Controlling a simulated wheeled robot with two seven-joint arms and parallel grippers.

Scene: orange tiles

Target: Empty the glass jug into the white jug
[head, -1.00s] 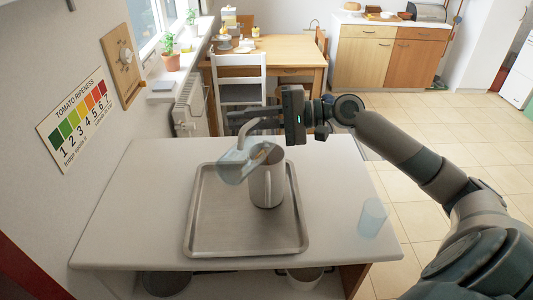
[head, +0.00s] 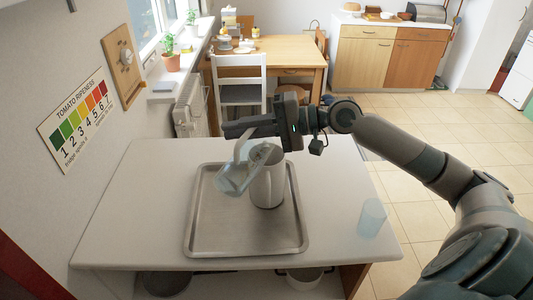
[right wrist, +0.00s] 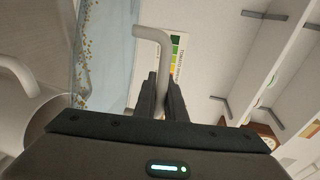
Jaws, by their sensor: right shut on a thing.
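The glass jug (head: 233,181) is clear and pale blue. It is tilted, its base to the lower left and its upper end beside the mouth of the white jug (head: 268,188). The white jug stands upright on the metal tray, its handle toward the front. My right gripper (head: 240,130) is shut on the glass jug's handle, which shows between the fingers in the right wrist view (right wrist: 152,45). There, small orange-brown bits show along the glass jug (right wrist: 104,45) wall, and the white jug (right wrist: 18,112) is at the left. My left gripper is out of view.
The metal tray (head: 220,238) lies on a pale table (head: 130,220). A clear blue tumbler (head: 372,218) stands at the table's right side. Pots sit on a shelf below. A wall with a ripeness chart (head: 75,120) is at left. The table's left part is bare.

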